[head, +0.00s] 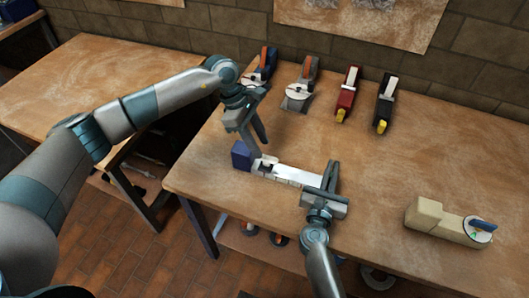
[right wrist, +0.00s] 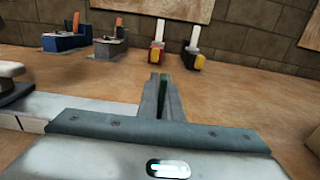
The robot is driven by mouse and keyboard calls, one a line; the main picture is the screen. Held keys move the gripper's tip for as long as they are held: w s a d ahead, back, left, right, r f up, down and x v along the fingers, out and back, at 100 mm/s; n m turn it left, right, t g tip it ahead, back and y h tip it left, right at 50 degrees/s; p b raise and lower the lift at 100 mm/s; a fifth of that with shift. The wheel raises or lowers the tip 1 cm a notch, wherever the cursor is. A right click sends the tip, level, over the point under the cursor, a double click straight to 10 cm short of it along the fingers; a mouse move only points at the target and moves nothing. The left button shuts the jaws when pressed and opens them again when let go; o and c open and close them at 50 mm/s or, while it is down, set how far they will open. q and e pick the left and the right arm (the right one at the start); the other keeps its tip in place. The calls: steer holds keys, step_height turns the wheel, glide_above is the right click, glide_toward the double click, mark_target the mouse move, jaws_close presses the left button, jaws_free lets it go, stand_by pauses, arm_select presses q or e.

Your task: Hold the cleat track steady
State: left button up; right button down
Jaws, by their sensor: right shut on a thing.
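The cleat track (head: 299,174) is a pale, narrow bar lying on the wooden workbench. Its left end meets a dark blue block (head: 241,155), and a small light and dark piece (head: 268,162) sits on it near that block. My right gripper (head: 329,176) is shut on the track's right end. In the right wrist view the track (right wrist: 95,107) runs in from the left to the closed fingers (right wrist: 158,97). My left gripper (head: 261,149) is above the track's left end beside the block, its fingers apart with nothing visible between them.
Two tools with orange parts (head: 299,92), a red one (head: 347,94) and a black one (head: 384,103) stand along the back. A beige device (head: 446,222) lies at the right. The bench (head: 400,160) is clear between. Another table (head: 80,80) stands left across a gap.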

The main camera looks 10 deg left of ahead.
mark_target(267, 157)
arm_select(q)
steer(key=shift+x, duration=2.4)
steer(key=shift+c, duration=0.6)
steer(key=shift+d, duration=0.1)
jaws_close()
